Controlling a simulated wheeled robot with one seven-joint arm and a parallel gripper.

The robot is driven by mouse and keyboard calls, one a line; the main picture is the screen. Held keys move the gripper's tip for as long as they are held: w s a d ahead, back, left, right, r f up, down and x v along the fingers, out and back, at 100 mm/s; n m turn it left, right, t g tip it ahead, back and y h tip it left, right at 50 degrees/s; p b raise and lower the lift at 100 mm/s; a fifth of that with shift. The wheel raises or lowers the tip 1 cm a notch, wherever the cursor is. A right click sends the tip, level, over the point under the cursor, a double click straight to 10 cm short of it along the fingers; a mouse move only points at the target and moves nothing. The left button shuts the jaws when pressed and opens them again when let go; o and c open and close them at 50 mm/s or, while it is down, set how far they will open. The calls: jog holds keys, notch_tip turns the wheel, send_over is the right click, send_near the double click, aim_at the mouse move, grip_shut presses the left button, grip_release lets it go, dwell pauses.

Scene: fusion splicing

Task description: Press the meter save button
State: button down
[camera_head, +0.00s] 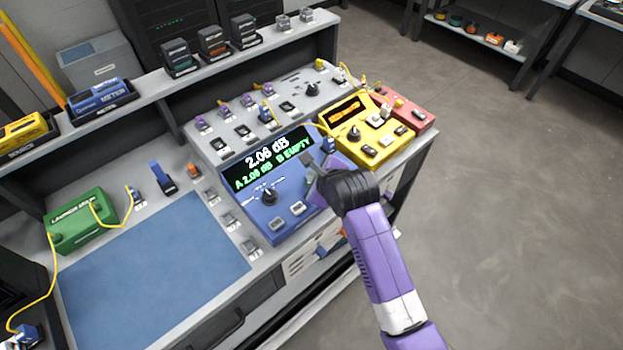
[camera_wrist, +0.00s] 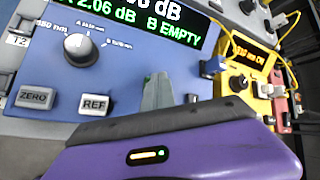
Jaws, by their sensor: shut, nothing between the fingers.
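The blue meter (camera_head: 262,215) sits on the bench, its display (camera_head: 268,160) reading 2.06 dB, with "A 2.06 dB" and "B EMPTY" below. Its dial (camera_wrist: 82,45) and the ZERO (camera_wrist: 35,97) and REF (camera_wrist: 95,104) buttons show in the wrist view. No button marked save can be read; my gripper and wrist hide the meter's right front part. My gripper (camera_head: 309,161) is shut and empty, over the right side of the meter. In the wrist view its grey fingertips (camera_wrist: 158,92) are right of REF, in front of the blue panel; I cannot tell whether they touch it.
A yellow device (camera_head: 366,145) and a red device (camera_head: 408,113) stand right of the meter. A blue mat (camera_head: 150,270) and a green box (camera_head: 80,222) with a yellow cable lie left. A raised shelf (camera_head: 190,85) runs behind. Open floor lies to the right.

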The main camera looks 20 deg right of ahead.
dwell(0.3)
jog(key=shift+r+p, duration=0.85)
notch_tip(320, 180, up, 5)
jog(key=p, duration=0.4)
jog(key=shift+p, duration=0.4)
dwell(0.4)
